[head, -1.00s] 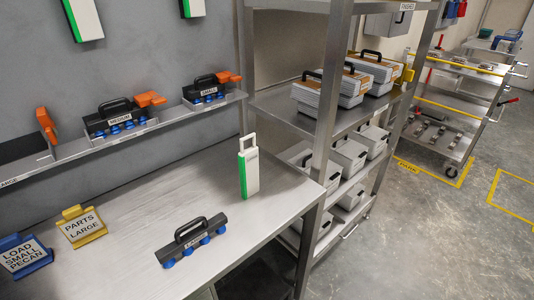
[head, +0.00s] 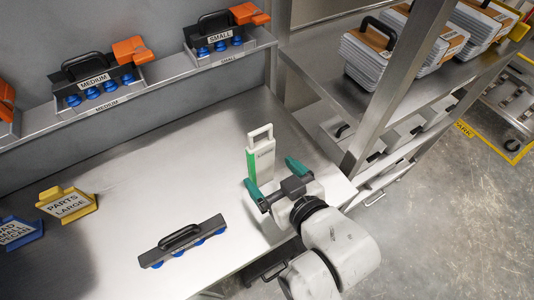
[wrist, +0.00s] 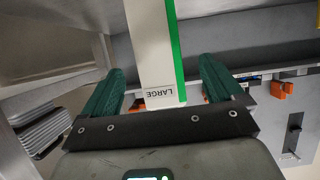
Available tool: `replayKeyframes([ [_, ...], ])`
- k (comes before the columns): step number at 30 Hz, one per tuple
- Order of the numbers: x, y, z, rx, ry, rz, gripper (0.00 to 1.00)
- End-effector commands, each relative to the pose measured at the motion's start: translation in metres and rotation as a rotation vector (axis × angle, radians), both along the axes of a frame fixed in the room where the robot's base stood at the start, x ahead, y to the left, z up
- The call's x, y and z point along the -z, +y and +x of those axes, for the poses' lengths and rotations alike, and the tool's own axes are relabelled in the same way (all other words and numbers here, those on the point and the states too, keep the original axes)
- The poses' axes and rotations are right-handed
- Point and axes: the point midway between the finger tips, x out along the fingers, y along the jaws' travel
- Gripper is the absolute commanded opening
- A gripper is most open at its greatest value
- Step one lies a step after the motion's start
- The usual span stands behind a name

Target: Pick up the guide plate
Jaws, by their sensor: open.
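The guide plate (head: 261,158) is a tall white plate with a green edge and a loop handle on top, standing upright on the steel bench in the head view. In the wrist view the plate (wrist: 152,45) shows a "LARGE" label and lies between my two green fingers, with a gap on each side. My gripper (head: 272,180) is open, its fingers pointing at the plate from the front right; it also shows in the wrist view (wrist: 162,75). The plate's lower part is partly hidden by my gripper in the head view.
A black bar tool with blue cups (head: 183,241) lies on the bench (head: 140,180) to the left. A yellow "PARTS LARGE" sign (head: 68,204) stands farther left. A wall ledge holds similar tools (head: 95,82). A steel rack post (head: 392,85) rises at the right.

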Motion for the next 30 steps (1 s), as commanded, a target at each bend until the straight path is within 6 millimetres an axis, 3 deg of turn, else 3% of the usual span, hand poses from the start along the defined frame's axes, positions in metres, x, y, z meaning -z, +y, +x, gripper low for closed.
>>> replayKeyframes([
  [19, 0.026, 0.034, 0.056, 0.0, 0.0, -0.001, 0.94],
  [30, 0.03, 0.037, 0.062, 0.001, 0.001, -0.001, 0.92],
])
